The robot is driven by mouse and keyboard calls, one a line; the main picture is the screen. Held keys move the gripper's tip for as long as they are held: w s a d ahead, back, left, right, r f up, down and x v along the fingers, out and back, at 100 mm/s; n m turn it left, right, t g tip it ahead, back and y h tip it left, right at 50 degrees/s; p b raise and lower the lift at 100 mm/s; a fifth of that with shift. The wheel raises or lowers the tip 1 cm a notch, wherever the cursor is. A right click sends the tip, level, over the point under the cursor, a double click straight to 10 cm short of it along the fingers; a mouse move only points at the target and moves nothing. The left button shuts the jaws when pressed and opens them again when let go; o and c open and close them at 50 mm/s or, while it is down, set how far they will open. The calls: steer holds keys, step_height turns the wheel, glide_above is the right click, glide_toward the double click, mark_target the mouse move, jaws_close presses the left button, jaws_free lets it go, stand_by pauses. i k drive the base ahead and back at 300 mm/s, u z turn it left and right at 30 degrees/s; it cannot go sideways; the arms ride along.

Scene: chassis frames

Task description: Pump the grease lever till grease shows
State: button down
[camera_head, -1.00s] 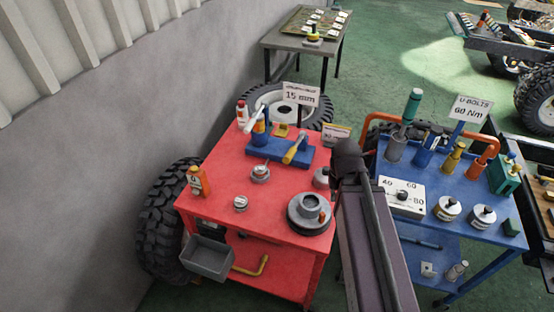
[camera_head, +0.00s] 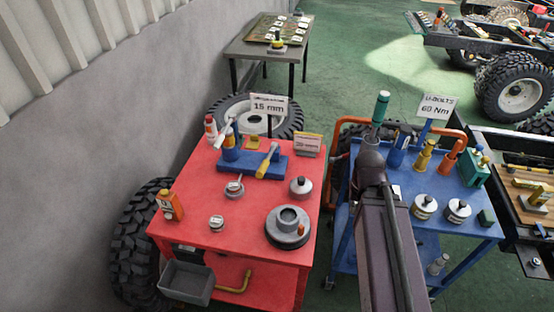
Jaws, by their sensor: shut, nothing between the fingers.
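The red cart (camera_head: 255,205) carries a blue base block (camera_head: 262,170) toward its back edge. On the block stand a blue upright cylinder (camera_head: 229,145), a pale slanted lever (camera_head: 224,132) and a yellow-handled lever (camera_head: 267,162). I cannot tell which of these is the grease lever, and no grease can be made out. A dark grey stepped hub (camera_head: 288,225) sits at the cart's front right.
The blue cart (camera_head: 455,225) on the right holds several bottles, canisters and tools. An orange-and-white bottle (camera_head: 170,205) stands on the red cart's left, and a grey bin (camera_head: 187,282) hangs at its front. Tyres lie behind and beside the carts. Green floor is open behind.

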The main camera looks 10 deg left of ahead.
mark_target(262, 168)
steer(key=z, duration=0.25)
steer(key=k, duration=1.35)
steer(key=u, duration=0.65)
steer(key=i, duration=1)
